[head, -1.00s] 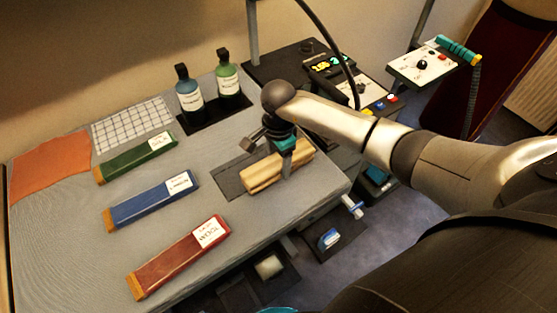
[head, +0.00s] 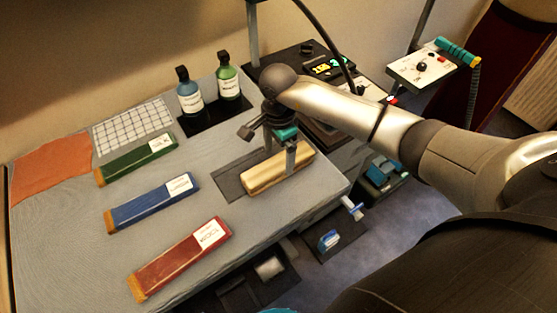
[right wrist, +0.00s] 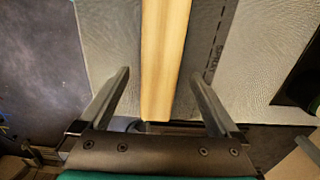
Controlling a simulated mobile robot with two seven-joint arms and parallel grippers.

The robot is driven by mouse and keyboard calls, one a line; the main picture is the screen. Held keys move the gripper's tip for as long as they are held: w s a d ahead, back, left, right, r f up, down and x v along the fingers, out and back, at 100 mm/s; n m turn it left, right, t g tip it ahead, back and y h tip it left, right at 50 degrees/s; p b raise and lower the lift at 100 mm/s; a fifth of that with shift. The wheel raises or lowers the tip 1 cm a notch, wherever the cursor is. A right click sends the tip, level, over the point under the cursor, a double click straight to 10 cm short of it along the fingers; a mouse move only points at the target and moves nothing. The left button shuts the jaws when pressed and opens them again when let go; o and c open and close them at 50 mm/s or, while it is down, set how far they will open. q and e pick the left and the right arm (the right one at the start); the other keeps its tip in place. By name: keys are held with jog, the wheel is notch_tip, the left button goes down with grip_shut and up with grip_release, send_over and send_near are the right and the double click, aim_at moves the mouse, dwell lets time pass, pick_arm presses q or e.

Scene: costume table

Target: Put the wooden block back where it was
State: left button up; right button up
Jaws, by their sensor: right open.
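The wooden block (head: 262,180) is a long pale bar lying on the grey table, beside and partly over a dark grey rectangle (head: 230,182). In the right wrist view, the block (right wrist: 164,60) runs between the fingers, with the dark rectangle (right wrist: 207,30) under its right side; dark marks are printed there. My right gripper (head: 270,152) is open at the block. One finger shows in front of the block's right part. In the right wrist view, the gripper (right wrist: 162,78) has a gap between each finger and the block. My left gripper is not seen.
Green (head: 137,160), blue (head: 150,204) and red (head: 180,262) labelled bars lie to the left. Two bottles (head: 189,97) stand on a dark pad behind. A dark console (head: 300,62) sits at the back right. The table's front-right edge is close to the block.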

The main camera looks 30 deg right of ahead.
aim_at(279, 163)
notch_tip(279, 163, up, 8)
